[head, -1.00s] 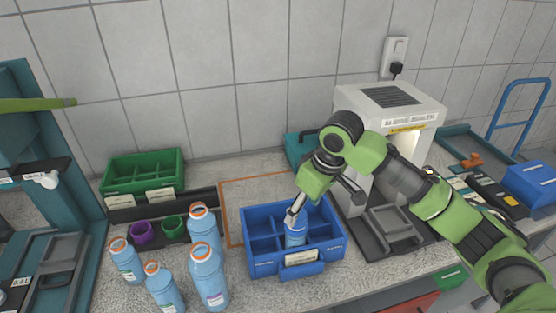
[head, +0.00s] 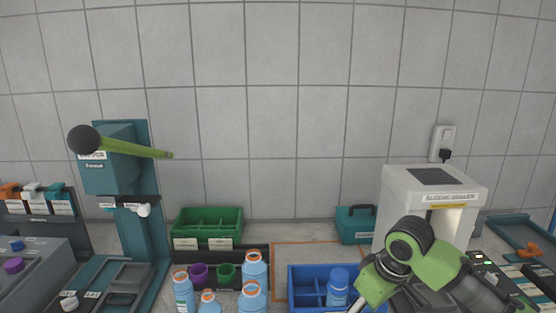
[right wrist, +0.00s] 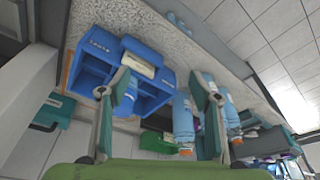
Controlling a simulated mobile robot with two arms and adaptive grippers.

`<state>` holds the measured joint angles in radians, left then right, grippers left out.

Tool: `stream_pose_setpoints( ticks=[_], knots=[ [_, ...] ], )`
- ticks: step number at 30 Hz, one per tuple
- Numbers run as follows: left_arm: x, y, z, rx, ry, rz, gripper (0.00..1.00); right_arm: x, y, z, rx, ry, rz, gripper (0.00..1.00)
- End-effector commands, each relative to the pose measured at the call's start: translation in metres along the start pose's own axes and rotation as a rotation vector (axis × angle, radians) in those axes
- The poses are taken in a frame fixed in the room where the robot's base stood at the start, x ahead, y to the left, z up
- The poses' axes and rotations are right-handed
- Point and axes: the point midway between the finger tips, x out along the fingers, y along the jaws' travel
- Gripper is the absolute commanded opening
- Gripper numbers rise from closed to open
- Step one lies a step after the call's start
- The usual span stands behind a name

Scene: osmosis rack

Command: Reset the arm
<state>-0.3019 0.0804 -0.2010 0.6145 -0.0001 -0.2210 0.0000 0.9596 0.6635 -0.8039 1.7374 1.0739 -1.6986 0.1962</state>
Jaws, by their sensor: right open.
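My right gripper (head: 358,303) is at the bottom of the head view, beside the blue divided bin (head: 292,290). Its tips are cut off there. In the right wrist view its two fingers (right wrist: 160,85) stand wide apart, with nothing seen held between them. The bin (right wrist: 90,68) also shows in the wrist view, beyond the left finger.
Several orange-ringed blue bottles (head: 253,297) stand left of the bin. Behind them are a green divided bin (head: 207,222) and purple (head: 198,272) and green cups. A white sealer machine (head: 420,195) stands behind my right arm.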

Motion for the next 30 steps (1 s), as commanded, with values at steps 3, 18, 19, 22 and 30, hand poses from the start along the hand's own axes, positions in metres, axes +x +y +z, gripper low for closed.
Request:
stream_pose_setpoints(
  ticks=[3,18,19,22,30],
  knots=[
    [0.000,-0.001,-0.013,0.000,0.020,-0.001,0.26,0.009,-0.009,0.003,-0.012,0.003,-0.009,0.58],
    [0.000,-0.001,-0.011,-0.001,0.016,-0.001,0.26,0.062,-0.069,0.029,-0.060,0.049,-0.052,0.58],
    [0.000,-0.001,-0.010,-0.001,0.015,-0.001,0.26,0.066,-0.074,0.033,-0.060,0.054,-0.056,0.58],
    [0.000,-0.001,-0.005,-0.001,0.008,-0.001,0.26,0.081,-0.096,0.045,-0.058,0.076,-0.072,0.58],
    [0.000,0.000,-0.002,-0.001,0.003,0.000,0.26,0.111,-0.146,0.104,0.044,0.144,-0.083,0.58]
  ],
)
